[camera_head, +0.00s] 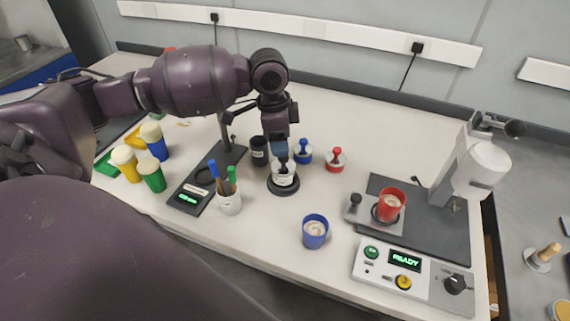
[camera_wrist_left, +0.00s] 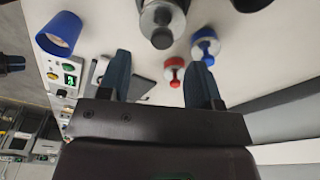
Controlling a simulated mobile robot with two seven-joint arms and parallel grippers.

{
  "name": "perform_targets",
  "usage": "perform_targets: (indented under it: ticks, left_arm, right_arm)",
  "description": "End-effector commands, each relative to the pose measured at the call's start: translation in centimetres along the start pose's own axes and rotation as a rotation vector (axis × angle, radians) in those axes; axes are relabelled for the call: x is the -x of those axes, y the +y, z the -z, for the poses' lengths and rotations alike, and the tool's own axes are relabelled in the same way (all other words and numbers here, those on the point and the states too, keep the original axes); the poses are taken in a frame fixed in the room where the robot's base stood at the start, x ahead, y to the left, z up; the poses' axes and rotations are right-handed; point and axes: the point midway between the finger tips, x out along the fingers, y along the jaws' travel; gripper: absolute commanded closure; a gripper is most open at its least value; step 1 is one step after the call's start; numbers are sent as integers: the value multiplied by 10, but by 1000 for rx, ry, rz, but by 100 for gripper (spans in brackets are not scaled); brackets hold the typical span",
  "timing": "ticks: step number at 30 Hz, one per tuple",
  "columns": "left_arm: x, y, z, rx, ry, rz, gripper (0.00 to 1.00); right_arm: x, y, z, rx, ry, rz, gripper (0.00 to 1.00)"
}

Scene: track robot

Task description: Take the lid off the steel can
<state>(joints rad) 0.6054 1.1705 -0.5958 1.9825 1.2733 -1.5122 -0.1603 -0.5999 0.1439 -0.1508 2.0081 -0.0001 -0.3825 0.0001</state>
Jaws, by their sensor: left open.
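The steel can (camera_head: 284,179) stands upright on a round black base near the middle of the bench, with a pale label on its side. My left gripper (camera_head: 281,152) points down just above it and hides much of its top and lid. In the left wrist view the grey can (camera_wrist_left: 162,14) with a round knob (camera_wrist_left: 162,38) shows beyond the two blue fingers. My left gripper is open there (camera_wrist_left: 159,66), with a gap between fingers and knob. I cannot tell how the lid sits. My right gripper is not in view.
A blue-topped pot (camera_head: 303,152) and a red-topped pot (camera_head: 335,160) stand close right of the can. A black jar (camera_head: 259,151) and a pen cup (camera_head: 229,201) stand left. A blue cup (camera_head: 315,232) is in front. A machine (camera_head: 455,190) stands right.

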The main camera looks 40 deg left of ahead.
Motion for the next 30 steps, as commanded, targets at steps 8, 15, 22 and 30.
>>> perform_targets:
  ticks: [8, 15, 22, 30]
  left_arm:
    - [-21, 0, 0, 0, 1, -1, 41]
    - [-54, -2, -1, 2, -1, -3, 41]
    - [-65, -2, -1, 0, 1, 2, 41]
    - [-64, -2, -1, 0, 1, 2, 63]
  right_arm:
    - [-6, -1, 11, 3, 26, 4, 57]
    - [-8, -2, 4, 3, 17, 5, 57]
    - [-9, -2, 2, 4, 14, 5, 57]
    - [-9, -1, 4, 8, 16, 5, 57]
